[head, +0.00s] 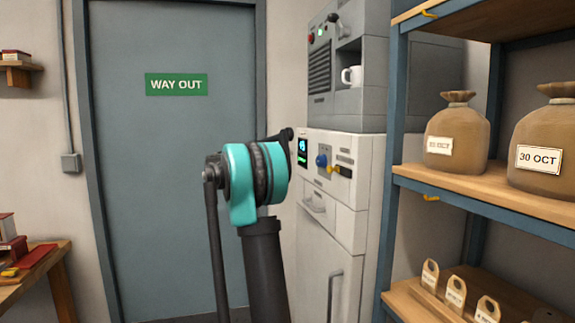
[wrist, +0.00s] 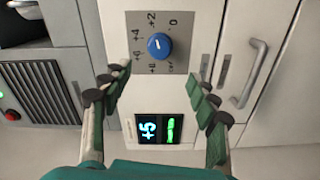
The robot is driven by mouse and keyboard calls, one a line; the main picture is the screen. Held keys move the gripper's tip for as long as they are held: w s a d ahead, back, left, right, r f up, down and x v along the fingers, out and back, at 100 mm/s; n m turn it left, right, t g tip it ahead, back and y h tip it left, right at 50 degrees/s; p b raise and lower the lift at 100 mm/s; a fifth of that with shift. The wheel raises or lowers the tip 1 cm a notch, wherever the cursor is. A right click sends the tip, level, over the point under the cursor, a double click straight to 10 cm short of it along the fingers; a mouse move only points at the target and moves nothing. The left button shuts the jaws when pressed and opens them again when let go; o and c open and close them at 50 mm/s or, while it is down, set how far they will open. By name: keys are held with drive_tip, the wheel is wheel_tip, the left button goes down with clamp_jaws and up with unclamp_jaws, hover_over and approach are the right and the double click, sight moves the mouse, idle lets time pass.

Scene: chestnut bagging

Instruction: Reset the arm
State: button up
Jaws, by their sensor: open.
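My gripper (wrist: 163,73) is open and empty in the wrist view, its two green-padded fingers spread apart. It faces a white cabinet front with a blue dial (wrist: 160,46) that lies between and beyond the fingertips, apparently untouched. A small display (wrist: 161,129) reading "+5" with a green mark also shows between the fingers. In the head view my teal arm joint stands in front of the cabinet (head: 340,225) and hides most of my gripper. The blue dial also shows there (head: 321,160), clear of the arm.
A grey machine with a white mug (head: 351,76) sits on the cabinet. A shelf (head: 490,190) at right holds sacks (head: 456,140) and several tagged items below. A grey door (head: 175,190) marked "WAY OUT" stands behind; a wooden table (head: 62,258) is at far left.

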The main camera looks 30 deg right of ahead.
drive_tip(key=s+a+f+n+t+y, duration=0.1)
drive_tip(key=s+a+f+t+y, duration=0.25)
drive_tip(key=f, duration=0.55)
drive_tip(key=s+a+f+n+y, duration=0.2)
drive_tip(key=s+a+f, duration=0.35)
drive_tip(key=f, duration=0.35)
drive_tip(key=s+a+f+n+t+y, duration=0.1)
drive_tip(key=s+a+f+t+y, duration=0.2)
drive_tip(key=s+f, duration=0.5)
drive_tip(key=s+a+f+t+y, duration=0.1)
drive_tip(key=s+a+f+y, duration=0.3)
drive_tip(key=s+a+f, duration=0.3)
drive_tip(key=s+a+f+n+t+y, duration=0.1)
drive_tip(key=s+a+f+y, duration=0.4)
drive_tip(key=a+f, duration=0.7)
drive_tip(key=shift+s+a+f, duration=0.3)
drive_tip(key=shift+s+a, duration=0.15)
drive_tip(key=shift+s, duration=0.7)
drive_tip(key=shift+d, duration=0.1)
